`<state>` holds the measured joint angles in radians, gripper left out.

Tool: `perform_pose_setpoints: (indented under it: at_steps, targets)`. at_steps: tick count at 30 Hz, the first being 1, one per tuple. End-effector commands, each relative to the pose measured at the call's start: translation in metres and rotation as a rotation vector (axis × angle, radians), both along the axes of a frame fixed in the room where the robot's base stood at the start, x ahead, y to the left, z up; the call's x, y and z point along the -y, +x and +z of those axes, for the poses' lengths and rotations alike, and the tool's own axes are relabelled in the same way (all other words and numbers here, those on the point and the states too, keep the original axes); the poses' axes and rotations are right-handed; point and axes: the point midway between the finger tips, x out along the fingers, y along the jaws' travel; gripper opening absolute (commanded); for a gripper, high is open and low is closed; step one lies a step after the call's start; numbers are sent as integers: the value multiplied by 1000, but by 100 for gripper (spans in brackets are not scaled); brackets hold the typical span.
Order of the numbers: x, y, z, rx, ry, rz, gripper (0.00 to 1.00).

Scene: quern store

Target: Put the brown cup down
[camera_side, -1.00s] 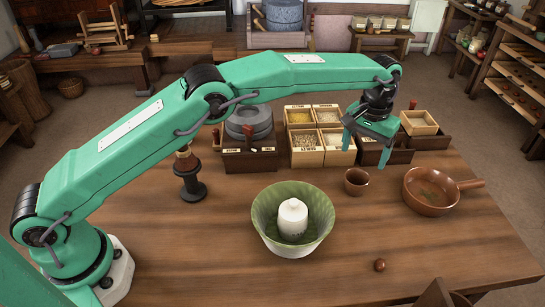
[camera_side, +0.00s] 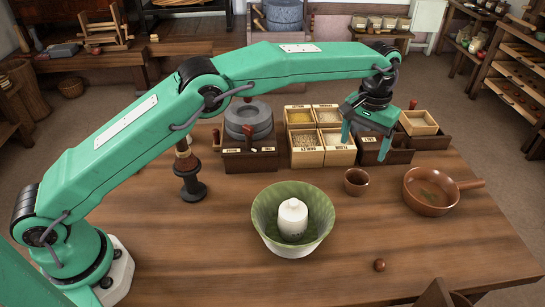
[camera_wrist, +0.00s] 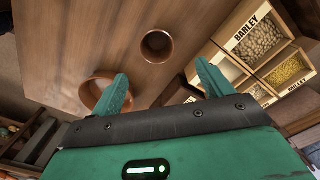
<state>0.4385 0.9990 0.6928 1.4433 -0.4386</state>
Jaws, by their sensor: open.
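The brown cup (camera_side: 356,183) stands upright on the wooden table (camera_side: 400,250), between the green bowl and the brown pan. Its open mouth also shows in the wrist view (camera_wrist: 157,45), beyond the fingertips. My gripper (camera_side: 363,149) is open and empty, above and behind the cup, in front of the grain boxes. Both fingers show in the wrist view (camera_wrist: 162,82), with nothing between them. The gripper and the cup are apart.
A brown handled pan (camera_side: 431,192) is to the right. Grain boxes (camera_side: 306,150) stand behind. A small brown ball (camera_side: 380,265) lies in front. The table's front right is mostly clear.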

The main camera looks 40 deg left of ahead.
Motion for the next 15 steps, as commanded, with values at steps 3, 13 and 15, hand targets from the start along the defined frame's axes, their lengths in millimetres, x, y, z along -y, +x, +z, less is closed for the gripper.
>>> perform_pose_setpoints:
  at_steps: [3,13,15]
  targets:
    - [-12,-2,18,16,-7,3,79]
    - [-64,-24,85,83,-31,3,79]
    - [-76,-32,98,99,-35,3,79]
